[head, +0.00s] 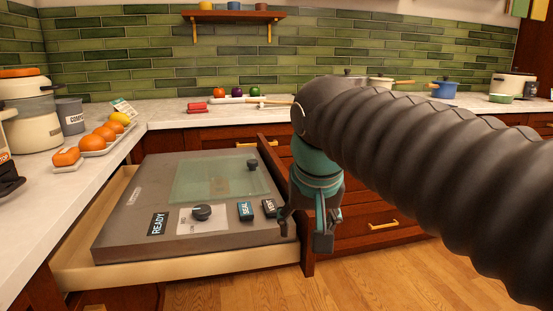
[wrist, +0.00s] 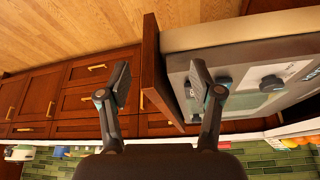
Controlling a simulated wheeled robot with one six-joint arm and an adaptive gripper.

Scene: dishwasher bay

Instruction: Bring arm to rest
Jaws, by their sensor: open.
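My arm, in a dark ribbed sleeve, reaches in from the right of the head view and bends down at its end. My gripper (head: 303,232) hangs from the teal wrist, pointing down, by the front right corner of the pulled-out drawer. The grey appliance (head: 130,225) sits in the drawer, with a knob and labels reading READY and SEAL.
The drawer (head: 180,268) stands out from the cabinets. Fruit trays (head: 112,143) and a canister (head: 70,115) stand on the left counter. Pots, including a blue pot (head: 444,90), stand at the back right. A shelf (head: 240,15) hangs above. The wood floor (head: 390,275) is clear.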

